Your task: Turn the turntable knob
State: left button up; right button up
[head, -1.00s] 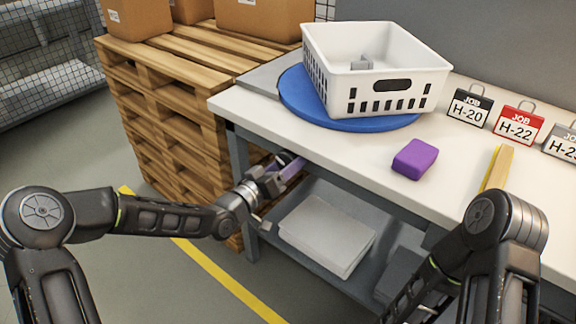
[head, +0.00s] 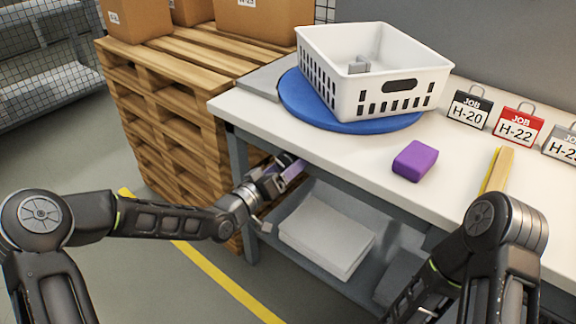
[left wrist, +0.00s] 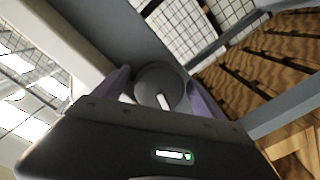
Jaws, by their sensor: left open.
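A dark round knob (left wrist: 158,86) with a white pointer mark sits under the table in the left wrist view. My left gripper is open, with one purple finger on each side of the knob; I cannot tell whether they touch it. In the head view my left gripper (head: 284,174) is at the table's front left edge, and the knob is hidden there. The blue turntable (head: 300,104) lies on the white tabletop. A white basket (head: 440,80) stands on it, with small grey pieces (head: 359,66) inside. My right gripper is out of view.
Job tags H-20 (head: 468,109) and H-22 (head: 518,124) stand at the back. A lower shelf holds white sheets (head: 325,238). A pallet stack (head: 165,100) stands close left.

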pick_arm(q)
jog(key=v, duration=0.7)
jog(key=shift+s+a, duration=0.25)
jog(key=shift+s, duration=0.05)
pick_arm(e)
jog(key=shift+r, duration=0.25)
